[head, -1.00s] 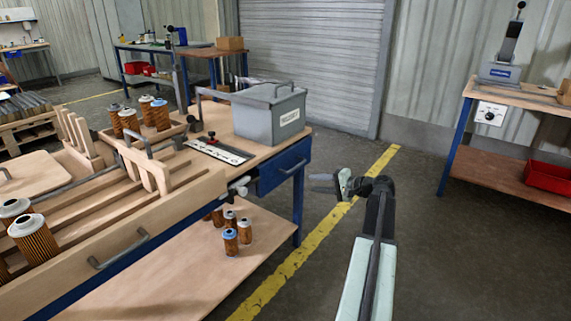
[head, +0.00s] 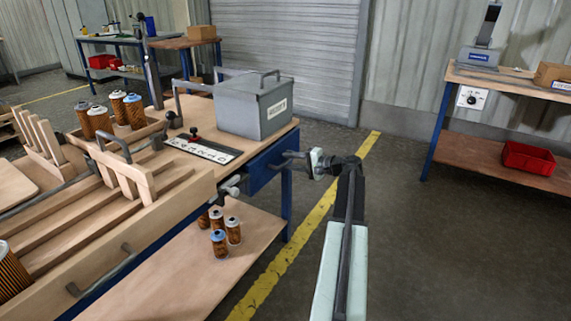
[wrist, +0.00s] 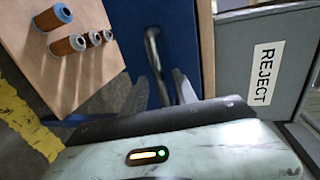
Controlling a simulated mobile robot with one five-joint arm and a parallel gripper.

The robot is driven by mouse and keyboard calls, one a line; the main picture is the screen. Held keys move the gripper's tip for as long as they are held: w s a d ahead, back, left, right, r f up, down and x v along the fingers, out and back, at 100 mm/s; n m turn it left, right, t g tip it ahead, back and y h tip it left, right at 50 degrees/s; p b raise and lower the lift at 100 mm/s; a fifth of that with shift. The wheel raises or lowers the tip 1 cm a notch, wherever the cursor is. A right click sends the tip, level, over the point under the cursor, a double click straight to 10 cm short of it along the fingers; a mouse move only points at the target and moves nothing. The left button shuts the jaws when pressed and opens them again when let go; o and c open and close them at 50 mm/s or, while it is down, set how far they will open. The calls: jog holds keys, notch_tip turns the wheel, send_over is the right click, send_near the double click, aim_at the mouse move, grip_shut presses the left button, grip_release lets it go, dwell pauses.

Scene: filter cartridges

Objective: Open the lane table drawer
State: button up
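The lane table drawer (head: 262,168) is a blue front under the right end of the wooden table top; it looks closed. My gripper (head: 288,161) is level with it, fingers pointing left at the blue front. In the wrist view the blue drawer front (wrist: 172,22) carries a dark bar handle (wrist: 153,55). My gripper (wrist: 160,90) is open there, one finger on each side of the handle's lower part, with gaps showing. Whether a finger touches the handle I cannot tell.
A grey REJECT box (head: 254,105) stands on the table above the drawer. Several filter cartridges (head: 219,243) stand on the lower shelf (head: 165,275). A wooden lane rack (head: 130,205) fills the table's left. The floor (head: 440,250) to the right is clear.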

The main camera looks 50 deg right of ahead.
jog(key=shift+x, duration=0.85)
jog(key=shift+c, duration=0.3)
grip_shut()
jog(key=shift+a, duration=0.1)
dwell(0.4)
